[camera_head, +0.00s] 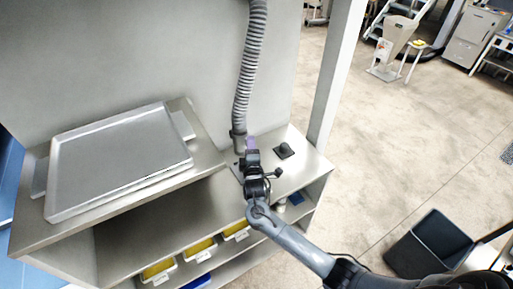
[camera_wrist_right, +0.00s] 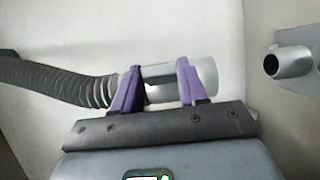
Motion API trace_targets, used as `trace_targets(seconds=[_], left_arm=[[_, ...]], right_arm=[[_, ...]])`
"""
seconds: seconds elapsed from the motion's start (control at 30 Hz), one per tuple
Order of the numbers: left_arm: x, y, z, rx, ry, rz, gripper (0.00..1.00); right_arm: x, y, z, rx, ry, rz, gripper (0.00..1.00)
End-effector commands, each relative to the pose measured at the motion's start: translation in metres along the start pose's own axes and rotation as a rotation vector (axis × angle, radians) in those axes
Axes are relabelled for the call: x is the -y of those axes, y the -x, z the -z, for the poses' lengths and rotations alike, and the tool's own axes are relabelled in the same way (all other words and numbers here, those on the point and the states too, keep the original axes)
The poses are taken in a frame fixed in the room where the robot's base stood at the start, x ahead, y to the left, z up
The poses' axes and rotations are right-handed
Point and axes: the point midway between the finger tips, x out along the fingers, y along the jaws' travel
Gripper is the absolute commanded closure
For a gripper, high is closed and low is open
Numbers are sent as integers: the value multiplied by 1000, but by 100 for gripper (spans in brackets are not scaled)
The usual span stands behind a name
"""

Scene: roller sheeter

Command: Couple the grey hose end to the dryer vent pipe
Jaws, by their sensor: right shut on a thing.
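The grey ribbed hose (camera_head: 247,70) hangs down along the grey wall panel in the head view. Its smooth grey end cuff (camera_wrist_right: 207,77) is between the purple fingers of my right gripper (camera_wrist_right: 155,83), which is shut on it. In the head view my right gripper (camera_head: 249,146) is beside the hose's lower end. The vent pipe (camera_wrist_right: 290,62), a short grey tube with a dark open mouth, is at the right of the right wrist view. A gap separates the cuff from its mouth. My left gripper is not in view.
A large metal tray (camera_head: 115,160) lies on the bench top at left. Yellow bins (camera_head: 200,247) sit on the shelf below. A dark bin (camera_head: 430,245) stands on the floor at right.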

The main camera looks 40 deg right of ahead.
Motion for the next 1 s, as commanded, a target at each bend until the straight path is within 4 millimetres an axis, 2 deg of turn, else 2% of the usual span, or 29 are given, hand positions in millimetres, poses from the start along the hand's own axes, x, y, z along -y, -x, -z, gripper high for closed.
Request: trace_targets(seconds=[0.63, 1.0], left_arm=[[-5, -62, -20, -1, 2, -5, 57], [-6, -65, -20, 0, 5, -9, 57]], right_arm=[[56, 0, -2, 3, -2, -4, 100], [69, -1, -2, 3, -1, -4, 100]])
